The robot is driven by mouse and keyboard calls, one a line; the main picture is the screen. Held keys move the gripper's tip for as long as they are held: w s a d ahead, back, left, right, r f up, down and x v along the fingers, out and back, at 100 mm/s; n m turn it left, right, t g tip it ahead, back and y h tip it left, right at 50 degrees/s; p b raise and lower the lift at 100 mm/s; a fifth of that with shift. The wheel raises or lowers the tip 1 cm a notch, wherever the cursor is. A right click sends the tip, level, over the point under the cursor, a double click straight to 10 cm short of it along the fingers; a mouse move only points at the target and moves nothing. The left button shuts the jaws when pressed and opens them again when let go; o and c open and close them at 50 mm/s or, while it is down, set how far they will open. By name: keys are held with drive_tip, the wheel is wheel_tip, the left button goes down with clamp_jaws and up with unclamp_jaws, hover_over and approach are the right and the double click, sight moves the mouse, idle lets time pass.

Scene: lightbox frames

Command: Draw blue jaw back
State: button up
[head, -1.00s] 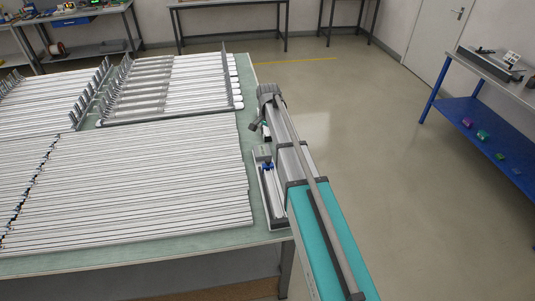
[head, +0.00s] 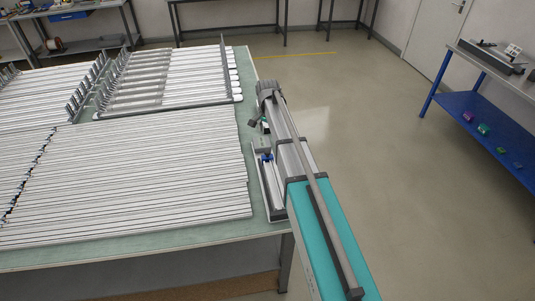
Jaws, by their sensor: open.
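The blue jaw (head: 267,157) is a small blue piece on a narrow metal clamp fixture (head: 268,188) at the right edge of the green-topped table. A grey block (head: 262,145) sits just behind it. The jaw is small in view, and my arm passes close on its right. My gripper (head: 256,124) is dark and small at the far end of my arm, behind the grey block in the picture. It is open and appears empty, a short way from the blue jaw. Its fingertips are partly hard to make out.
Many long white-grey profiles (head: 120,185) cover the table left of the fixture. A rack with upright posts (head: 165,112) holds more behind them. The floor right of my arm is clear up to a blue-shelved bench (head: 490,122).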

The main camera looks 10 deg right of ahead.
sight(267, 151)
drive_tip(key=shift+f+b, duration=5.15)
drive_tip(key=shift+f, duration=0.3)
clamp_jaws()
